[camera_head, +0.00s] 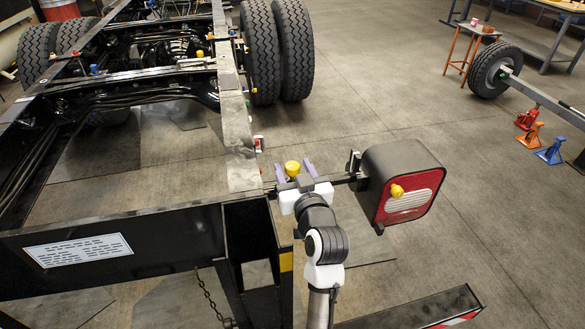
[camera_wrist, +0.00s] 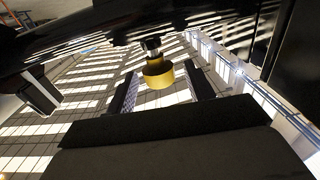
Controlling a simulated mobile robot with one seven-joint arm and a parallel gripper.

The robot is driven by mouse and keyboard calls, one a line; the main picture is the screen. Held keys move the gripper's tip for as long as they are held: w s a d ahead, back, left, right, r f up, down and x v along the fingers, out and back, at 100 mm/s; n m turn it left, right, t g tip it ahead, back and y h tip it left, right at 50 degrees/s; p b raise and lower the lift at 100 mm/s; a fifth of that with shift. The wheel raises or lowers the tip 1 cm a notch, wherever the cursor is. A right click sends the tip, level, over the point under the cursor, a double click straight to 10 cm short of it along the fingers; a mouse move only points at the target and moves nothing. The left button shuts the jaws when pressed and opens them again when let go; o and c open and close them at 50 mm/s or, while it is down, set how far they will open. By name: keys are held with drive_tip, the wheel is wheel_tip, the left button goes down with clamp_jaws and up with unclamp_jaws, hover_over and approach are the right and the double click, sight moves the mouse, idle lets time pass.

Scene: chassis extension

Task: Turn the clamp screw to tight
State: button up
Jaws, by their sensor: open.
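The clamp screw has a yellow knob (camera_head: 292,168) near the bar beside the black frame. In the wrist view the yellow knob (camera_wrist: 157,75) hangs from a short metal shank under a dark beam. My gripper (camera_head: 295,171) is open, with one purple finger on each side of the knob. In the wrist view my gripper (camera_wrist: 161,82) shows gaps between both fingers and the knob. I cannot tell how far the screw is turned. A second yellow knob (camera_head: 397,191) sits on the face of the tail light.
The tail light (camera_head: 412,165) stands on a bracket close to the right of my gripper. The black chassis frame (camera_head: 130,240) fills the left and front. Truck tyres (camera_head: 262,55) stand behind. Jack stands (camera_head: 537,135) and an axle are at the far right, with open floor between.

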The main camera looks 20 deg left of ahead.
drive_tip(key=b+v, duration=0.1)
drive_tip(key=v, duration=0.5)
drive_tip(key=shift+d+b, duration=0.1)
drive_tip(key=shift+b, duration=0.3)
drive_tip(key=n+g+y+b, duration=0.3)
drive_tip(key=n+g+y, duration=0.3)
drive_tip(key=g, duration=0.1)
approach(295, 172)
drive_tip(key=shift+g, duration=0.3)
drive_tip(key=p+x, duration=0.1)
drive_tip(key=x, duration=0.2)
drive_tip(key=p+x, duration=0.1)
drive_tip(key=x, duration=0.2)
drive_tip(key=w+p+x, duration=0.1)
drive_tip(key=x, duration=0.3)
drive_tip(key=shift+d+p, duration=0.1)
drive_tip(key=shift+p, duration=0.3)
drive_tip(key=shift+w+a+f, duration=0.15)
drive_tip(key=shift+w+a, duration=0.15)
drive_tip(key=shift+a, duration=0.3)
drive_tip(key=shift+c, duration=0.5)
drive_tip(key=c, duration=0.9)
drive_tip(key=shift+o, duration=0.2)
